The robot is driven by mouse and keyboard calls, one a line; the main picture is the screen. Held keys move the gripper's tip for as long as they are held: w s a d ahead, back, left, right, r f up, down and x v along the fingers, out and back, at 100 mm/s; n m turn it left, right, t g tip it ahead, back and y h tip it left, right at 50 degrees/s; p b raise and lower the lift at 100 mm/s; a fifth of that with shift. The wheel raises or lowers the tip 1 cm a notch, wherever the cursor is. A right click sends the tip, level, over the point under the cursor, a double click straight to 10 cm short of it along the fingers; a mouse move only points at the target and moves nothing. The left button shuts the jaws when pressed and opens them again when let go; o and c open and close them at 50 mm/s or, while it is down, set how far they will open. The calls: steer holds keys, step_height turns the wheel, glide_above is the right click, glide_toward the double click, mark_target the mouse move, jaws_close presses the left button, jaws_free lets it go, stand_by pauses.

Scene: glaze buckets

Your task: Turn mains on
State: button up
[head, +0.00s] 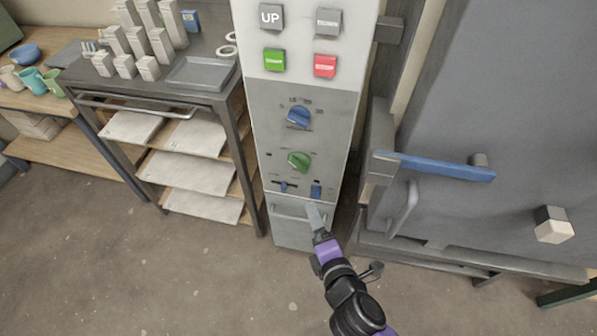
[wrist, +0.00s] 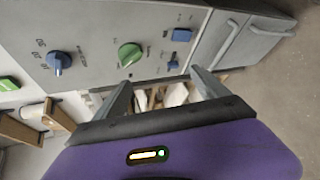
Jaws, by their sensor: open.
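The grey control panel (head: 330,150) stands upright in the head view. It has a blue knob (head: 298,117), a green knob (head: 299,160), a small dark blue slider switch (head: 284,186) and a blue rocker-like switch (head: 316,190). Their labels are too small to read, so I cannot tell which is the mains. My gripper (head: 315,214) is below the blue switch, in front of the panel's lower part. In the wrist view, my gripper (wrist: 160,85) is open and empty, fingers toward the panel. The green knob (wrist: 130,55) and blue switch (wrist: 181,35) show beyond the fingertips.
A green button (head: 274,60) and a red button (head: 325,66) sit higher on the panel. A grey door with a blue handle (head: 445,168) stands to the right. A shelf rack (head: 190,172) stands to the left. The floor in front is clear.

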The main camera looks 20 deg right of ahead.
mark_target(299, 167)
steer(key=w+n+h, duration=0.1)
steer(key=w, duration=0.4)
steer(key=w+d+n, duration=0.1)
steer(key=w, duration=0.5)
steer(key=w+d+r+n+h+b, duration=0.1)
steer(key=w, duration=0.5)
steer(key=shift+d+n+t+h, duration=0.15)
steer(key=shift+n+t+h, duration=0.15)
steer(key=shift+n, duration=0.1)
steer(key=c, duration=1.4)
